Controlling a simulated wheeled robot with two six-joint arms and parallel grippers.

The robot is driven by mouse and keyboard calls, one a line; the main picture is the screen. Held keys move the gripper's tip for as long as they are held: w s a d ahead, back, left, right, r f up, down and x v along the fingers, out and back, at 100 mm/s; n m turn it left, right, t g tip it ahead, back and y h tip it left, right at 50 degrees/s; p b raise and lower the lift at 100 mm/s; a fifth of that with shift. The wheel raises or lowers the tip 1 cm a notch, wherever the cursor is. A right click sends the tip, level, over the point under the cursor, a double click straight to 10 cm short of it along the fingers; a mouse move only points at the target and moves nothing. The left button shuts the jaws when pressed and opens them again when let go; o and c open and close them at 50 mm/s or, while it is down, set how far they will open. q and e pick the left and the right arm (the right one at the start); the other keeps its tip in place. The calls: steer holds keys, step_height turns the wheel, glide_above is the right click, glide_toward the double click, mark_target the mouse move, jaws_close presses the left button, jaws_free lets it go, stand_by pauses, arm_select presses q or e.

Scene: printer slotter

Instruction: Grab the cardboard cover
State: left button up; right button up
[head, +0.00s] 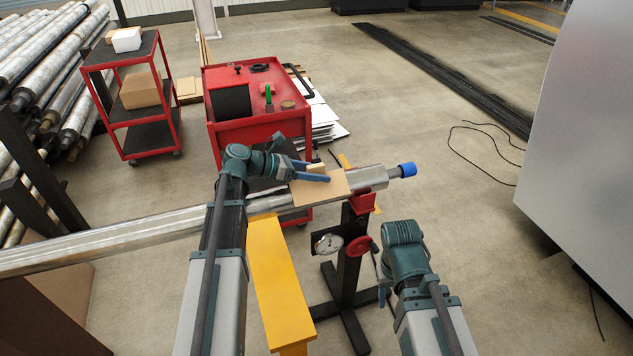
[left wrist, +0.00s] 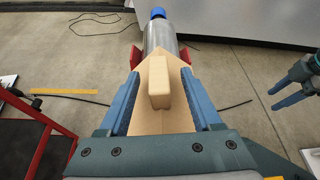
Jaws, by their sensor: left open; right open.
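The cardboard cover (head: 336,186) is a tan piece lying over the metal roller (head: 372,178) near its blue-tipped end. In the left wrist view the cover (left wrist: 152,121) has a raised tan block (left wrist: 159,82) along its middle. My left gripper (head: 320,172) is open at the cover. In the left wrist view, its blue fingers (left wrist: 157,90) stand on either side of the raised block, with gaps between. My right gripper (head: 384,286) is low beside the roller stand, its fingers partly hidden by its wrist. It shows open in the left wrist view (left wrist: 277,96).
A black stand with a red cradle (head: 363,201) supports the roller. A yellow beam (head: 280,285) lies in front. A red tool cart (head: 245,130) stands behind, and a red shelf cart (head: 120,88) stands further left. A large grey machine (head: 585,140) is at right.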

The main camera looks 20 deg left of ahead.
arm_select(q)
steer(key=shift+s, duration=0.1)
jaws_close()
stand_by(0.5)
steer(key=shift+r, duration=0.1)
step_height(320, 180, up, 10)
steer(key=p, duration=1)
